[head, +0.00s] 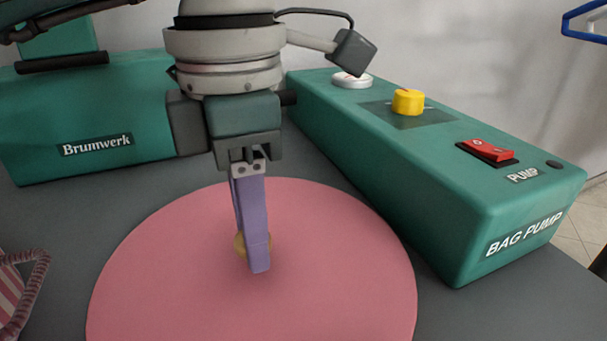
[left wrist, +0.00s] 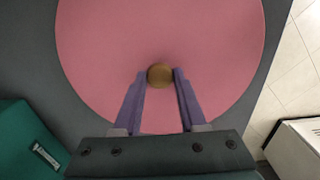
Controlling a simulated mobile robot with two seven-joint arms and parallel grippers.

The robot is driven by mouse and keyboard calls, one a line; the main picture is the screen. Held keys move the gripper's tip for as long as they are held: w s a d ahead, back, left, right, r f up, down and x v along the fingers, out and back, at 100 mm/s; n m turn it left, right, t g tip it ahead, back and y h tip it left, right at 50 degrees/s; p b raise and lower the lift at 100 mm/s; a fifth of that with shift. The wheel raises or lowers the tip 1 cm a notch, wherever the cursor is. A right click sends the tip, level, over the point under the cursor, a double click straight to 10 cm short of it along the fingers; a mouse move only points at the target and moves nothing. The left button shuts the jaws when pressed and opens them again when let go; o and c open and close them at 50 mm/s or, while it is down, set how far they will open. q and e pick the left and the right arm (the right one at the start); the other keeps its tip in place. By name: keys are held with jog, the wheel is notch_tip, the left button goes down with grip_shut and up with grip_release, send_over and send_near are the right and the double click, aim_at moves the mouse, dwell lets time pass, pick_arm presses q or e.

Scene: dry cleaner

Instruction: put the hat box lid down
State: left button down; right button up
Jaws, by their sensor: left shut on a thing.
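The hat box lid (head: 330,270) is a large flat pink disc with a round brass-coloured knob (head: 239,246) on top. It also shows in the left wrist view (left wrist: 220,40), with its knob (left wrist: 160,75) between the fingertips. My left gripper (head: 254,255) points down over the lid, its purple fingers shut on the knob from both sides. The lid looks level over the grey table; I cannot tell whether it touches the table, and what is under it is hidden. My right gripper is not in view.
A green bag pump (head: 430,165) with a yellow knob and red switch stands close on the right. A green Brumwerk machine (head: 90,125) stands behind left. A striped pink item (head: 18,290) lies at the left edge. Grey table (head: 60,215) shows around the lid.

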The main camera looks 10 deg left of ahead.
pick_arm(q)
jog(key=shift+f, duration=0.1)
jog(key=shift+c, duration=2.3)
grip_release()
jog(key=shift+r, duration=0.35)
notch_tip(320, 180, up, 12)
jog(key=p, duration=0.1)
jog(key=shift+f+p, duration=0.2)
jog(key=shift+p, duration=0.2)
